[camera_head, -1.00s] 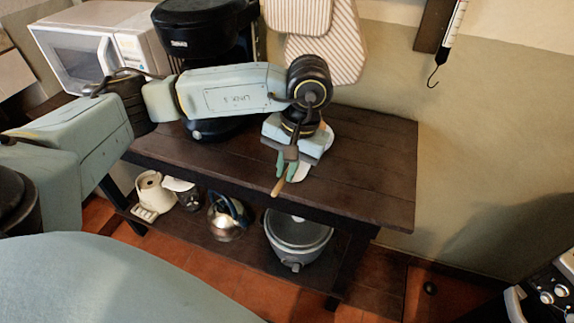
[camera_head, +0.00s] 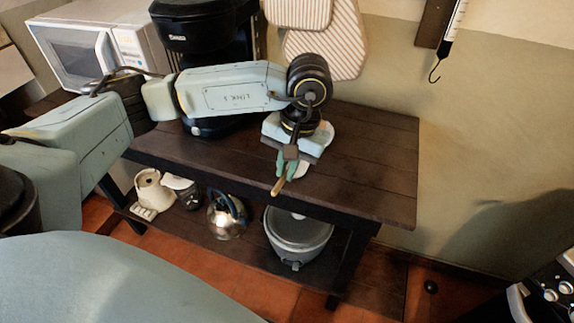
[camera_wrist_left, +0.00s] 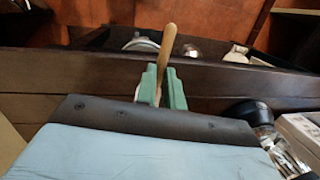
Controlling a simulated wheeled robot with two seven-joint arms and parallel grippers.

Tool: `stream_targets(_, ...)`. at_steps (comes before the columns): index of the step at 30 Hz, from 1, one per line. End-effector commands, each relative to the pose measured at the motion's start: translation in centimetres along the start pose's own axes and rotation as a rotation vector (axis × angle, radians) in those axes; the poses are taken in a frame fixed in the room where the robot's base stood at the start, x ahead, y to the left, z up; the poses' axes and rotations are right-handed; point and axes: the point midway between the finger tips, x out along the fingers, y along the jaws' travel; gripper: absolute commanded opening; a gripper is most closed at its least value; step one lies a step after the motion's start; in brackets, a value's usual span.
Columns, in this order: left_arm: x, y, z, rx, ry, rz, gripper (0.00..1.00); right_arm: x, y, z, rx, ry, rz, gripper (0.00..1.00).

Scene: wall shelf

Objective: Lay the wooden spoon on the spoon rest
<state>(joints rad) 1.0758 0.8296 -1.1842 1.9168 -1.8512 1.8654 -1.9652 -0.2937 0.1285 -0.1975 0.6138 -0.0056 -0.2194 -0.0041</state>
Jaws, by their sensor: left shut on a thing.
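The wooden spoon shows only as a light brown handle (camera_head: 278,187) sticking out of my left gripper (camera_head: 286,170), toward the front edge of the dark wooden table. My left gripper is shut on it, with green fingers pointing down close over the table top. In the left wrist view the handle (camera_wrist_left: 168,42) rises from between the fingers (camera_wrist_left: 162,84). The spoon's bowl is hidden. A pale rounded piece (camera_head: 303,170) beside the fingers looks like the spoon rest, mostly hidden by the gripper. I cannot tell whether the spoon touches it. My right gripper is not in view.
The table top (camera_head: 375,165) is clear to the right. A black coffee machine (camera_head: 200,40) and a microwave (camera_head: 88,52) stand behind my left arm. The lower shelf holds a kettle (camera_head: 226,217) and a rice cooker (camera_head: 298,236). Striped cloths (camera_head: 330,40) hang behind.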

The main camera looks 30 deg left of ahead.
Motion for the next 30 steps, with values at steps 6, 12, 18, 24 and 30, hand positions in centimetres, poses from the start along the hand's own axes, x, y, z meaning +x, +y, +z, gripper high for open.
stream_targets(6,0.46,0.06,-0.05,0.0,0.0,0.0,0.0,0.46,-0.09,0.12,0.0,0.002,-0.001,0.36)
stream_targets(12,0.88,0.13,-0.08,0.0,0.0,0.0,0.0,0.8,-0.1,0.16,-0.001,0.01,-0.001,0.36)
stream_targets(18,0.89,0.13,-0.08,0.0,0.0,0.0,0.33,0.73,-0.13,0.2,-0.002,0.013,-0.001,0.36)
stream_targets(24,0.96,0.15,-0.09,0.0,0.0,0.0,0.35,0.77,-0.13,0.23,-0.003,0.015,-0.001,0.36)
stream_targets(30,1.0,0.16,-0.08,0.0,0.0,0.0,0.35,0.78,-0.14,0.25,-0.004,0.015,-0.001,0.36)
